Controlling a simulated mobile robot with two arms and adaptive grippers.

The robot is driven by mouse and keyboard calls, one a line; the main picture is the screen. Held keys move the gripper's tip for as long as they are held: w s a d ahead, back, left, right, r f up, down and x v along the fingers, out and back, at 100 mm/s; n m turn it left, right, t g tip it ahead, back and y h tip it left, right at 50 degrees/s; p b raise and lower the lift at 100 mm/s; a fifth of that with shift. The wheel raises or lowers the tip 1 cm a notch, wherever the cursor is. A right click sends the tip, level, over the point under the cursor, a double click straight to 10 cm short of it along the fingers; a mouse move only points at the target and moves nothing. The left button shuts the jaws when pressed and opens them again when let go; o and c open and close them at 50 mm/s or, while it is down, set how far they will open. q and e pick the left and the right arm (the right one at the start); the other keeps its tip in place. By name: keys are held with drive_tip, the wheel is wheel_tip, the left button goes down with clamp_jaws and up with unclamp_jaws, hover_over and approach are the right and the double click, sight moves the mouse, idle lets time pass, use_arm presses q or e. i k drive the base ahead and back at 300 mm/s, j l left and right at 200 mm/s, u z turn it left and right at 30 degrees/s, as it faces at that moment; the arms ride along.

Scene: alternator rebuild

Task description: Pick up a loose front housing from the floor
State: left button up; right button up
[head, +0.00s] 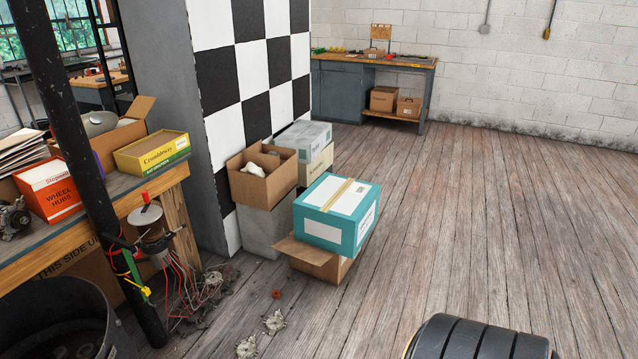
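Two small pale-grey metal castings lie on the wooden floor at the bottom centre-left of the head view. They look like loose front housings: one housing (274,321) is a little farther away, the other housing (247,346) is nearer and to its left. They lie apart, and their fine detail is too small to tell. Neither of my grippers is in view.
A black pole (85,170), wires (190,290) and a black bin (62,310) stand left. A teal box (337,214) sits on a carton beyond. A black ribbed object (475,340) is at the bottom right. Right floor is clear.

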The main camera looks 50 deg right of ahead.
sight(277, 318)
drive_tip(key=z, duration=1.35)
drive_tip(key=u, duration=0.25)
drive_tip(key=i+l+u, duration=0.5)
drive_tip(key=l, duration=0.15)
drive_tip(key=i+l+u, duration=0.25)
drive_tip(key=k+l, duration=0.1)
